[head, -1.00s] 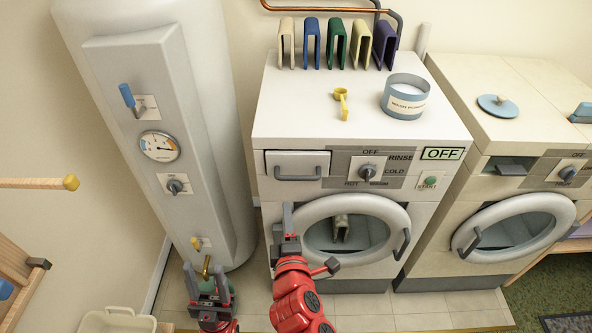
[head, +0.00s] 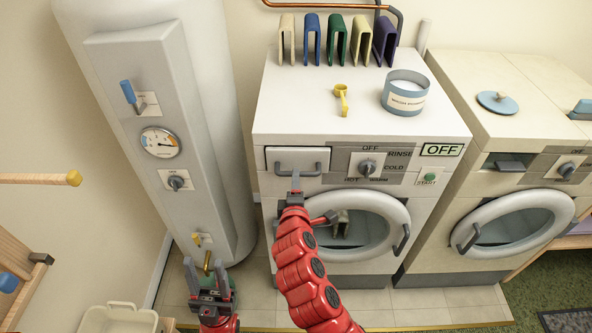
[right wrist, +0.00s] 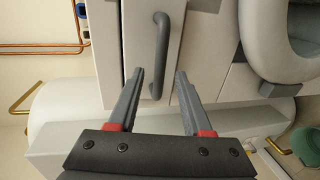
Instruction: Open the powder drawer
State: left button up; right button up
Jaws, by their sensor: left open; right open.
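The powder drawer (head: 284,157) is the white front at the washer's upper left, and it looks closed. Its grey bar handle (head: 312,173) also shows in the right wrist view (right wrist: 162,50). My right gripper (head: 295,181) is open and empty just in front of and below the handle. In the right wrist view my right gripper (right wrist: 160,74) has its fingertips on either side of the handle's near end, and contact cannot be told. My left gripper (head: 205,270) is open and low, beside the foot of the white tank, away from the drawer.
The washer door (head: 392,212) is below the drawer, with the dial (head: 367,167) to its right. A yellow scoop (head: 342,98) and a blue-grey tub (head: 403,99) stand on top. The white tank (head: 190,90) rises at left. A beige basket (head: 120,318) is on the floor.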

jog(key=shift+p+x, duration=0.4)
jog(key=shift+x, duration=1.8)
grip_shut()
